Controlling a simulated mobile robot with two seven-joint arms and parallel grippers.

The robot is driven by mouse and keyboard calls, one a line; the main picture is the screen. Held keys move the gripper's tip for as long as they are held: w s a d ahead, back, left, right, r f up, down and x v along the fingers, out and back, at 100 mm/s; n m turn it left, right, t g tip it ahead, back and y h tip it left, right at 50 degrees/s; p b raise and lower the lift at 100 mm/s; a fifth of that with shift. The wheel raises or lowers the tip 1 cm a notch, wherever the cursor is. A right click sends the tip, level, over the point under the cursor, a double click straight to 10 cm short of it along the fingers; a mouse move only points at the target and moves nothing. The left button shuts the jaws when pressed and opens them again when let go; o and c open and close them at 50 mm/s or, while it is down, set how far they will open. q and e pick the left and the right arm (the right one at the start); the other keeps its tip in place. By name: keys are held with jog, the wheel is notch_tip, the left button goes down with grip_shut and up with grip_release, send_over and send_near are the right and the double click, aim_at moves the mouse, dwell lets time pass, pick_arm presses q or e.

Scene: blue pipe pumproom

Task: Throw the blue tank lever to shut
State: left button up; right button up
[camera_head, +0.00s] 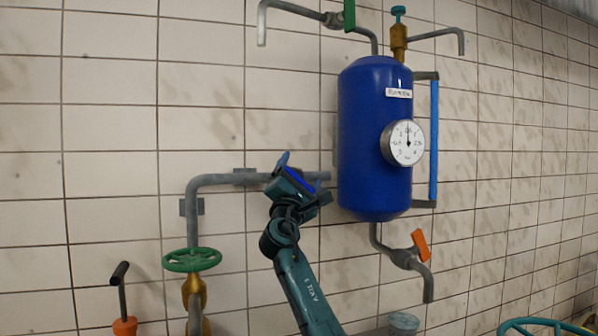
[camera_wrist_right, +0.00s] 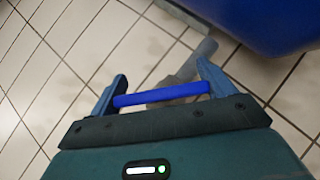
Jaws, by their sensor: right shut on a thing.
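The blue lever (camera_head: 298,180) is on the grey pipe (camera_head: 230,178) that runs into the left side of the dark blue tank (camera_head: 370,130). My right gripper (camera_head: 306,176) is at this lever, in front of the pipe and left of the tank. In the right wrist view the lever (camera_wrist_right: 160,94) is a bright blue bar between the two fingers of my right gripper (camera_wrist_right: 160,88), which is shut on it. The gripper hides the lever's pivot and part of the pipe. My left gripper is in neither view.
A round gauge (camera_head: 402,143) is on the tank. An orange lever (camera_head: 421,245) is on the outlet below, a green lever (camera_head: 349,15) on the pipe above. A green handwheel (camera_head: 192,260) is at lower left. Tiled wall (camera_head: 110,130) stands behind, clear at left.

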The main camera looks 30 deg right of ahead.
jog(key=m+g+p, duration=0.1)
jog(key=m+g, duration=0.2)
jog(key=m, duration=0.2)
jog(key=shift+g+p, duration=0.3)
jog(key=shift+p, duration=0.1)
jog(key=m+g+p, duration=0.1)
jog(key=m+p, duration=0.1)
jog(key=shift+d+f+m+g+y, duration=0.1)
jog(key=shift+f+m+g+y, duration=0.05)
jog(key=shift+m+g+y, duration=0.2)
jog(key=shift+f+m+g+y+p, duration=0.1)
jog(key=shift+m+g+y+p, duration=0.25)
jog(key=shift+m+g+p, duration=0.25)
jog(key=shift+f+m+g+y+p, duration=0.25)
jog(key=shift+m+y+p, duration=0.4)
jog(key=shift+p, duration=0.15)
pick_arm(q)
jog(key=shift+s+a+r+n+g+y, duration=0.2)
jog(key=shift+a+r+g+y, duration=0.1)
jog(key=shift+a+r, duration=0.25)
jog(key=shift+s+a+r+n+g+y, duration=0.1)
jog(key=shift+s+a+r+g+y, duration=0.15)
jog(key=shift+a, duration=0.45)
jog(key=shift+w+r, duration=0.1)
pick_arm(e)
jog(key=shift+d, duration=0.1)
jog(key=shift+f+g, duration=0.1)
jog(key=shift+g, duration=0.2)
